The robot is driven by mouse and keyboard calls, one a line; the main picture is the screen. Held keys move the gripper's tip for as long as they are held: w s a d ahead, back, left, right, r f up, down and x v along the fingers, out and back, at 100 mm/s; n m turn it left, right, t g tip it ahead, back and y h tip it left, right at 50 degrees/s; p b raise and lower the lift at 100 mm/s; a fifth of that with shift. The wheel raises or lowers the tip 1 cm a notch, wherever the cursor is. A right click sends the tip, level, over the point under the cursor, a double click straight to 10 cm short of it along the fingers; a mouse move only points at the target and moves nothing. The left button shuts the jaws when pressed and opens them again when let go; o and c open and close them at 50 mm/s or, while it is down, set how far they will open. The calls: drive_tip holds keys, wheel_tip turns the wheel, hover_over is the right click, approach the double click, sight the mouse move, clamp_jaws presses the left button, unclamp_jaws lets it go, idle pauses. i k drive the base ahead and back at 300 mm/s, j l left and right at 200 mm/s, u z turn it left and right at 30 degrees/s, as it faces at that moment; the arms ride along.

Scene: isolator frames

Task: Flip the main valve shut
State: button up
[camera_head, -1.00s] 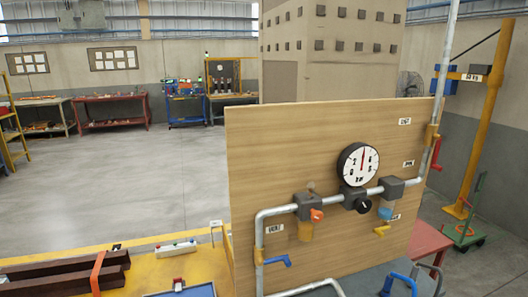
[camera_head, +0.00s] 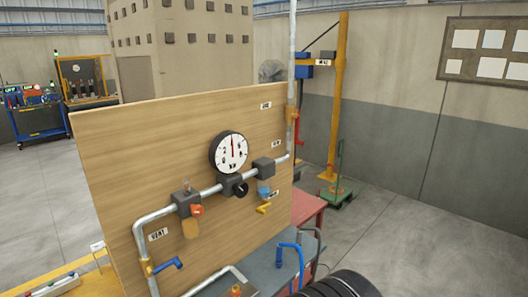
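A wooden panel (camera_head: 110,150) carries grey pipework, a round gauge (camera_head: 229,152) and several valves. On the upright pipe at the panel's right edge sits a yellow valve body (camera_head: 292,115) with a red lever (camera_head: 299,130) that points down along the pipe. A small label (camera_head: 276,143) beside it is too small to read surely, so I cannot confirm that this is the main valve. A blue lever (camera_head: 168,264) is at the lower left by a label reading VENT (camera_head: 158,234). The gauge needle points roughly straight up. My gripper is not in view.
A yellow post (camera_head: 336,100) stands behind.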

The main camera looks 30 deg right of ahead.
sight(296, 117)
drive_tip(key=i+l+z, duration=0.25)
drive_tip(key=i+l, duration=0.15)
drive_tip(key=i+l+z, duration=0.25)
drive_tip(key=i+l, duration=0.2)
drive_tip(key=i+l+z, duration=0.55)
drive_tip(key=i, duration=0.45)
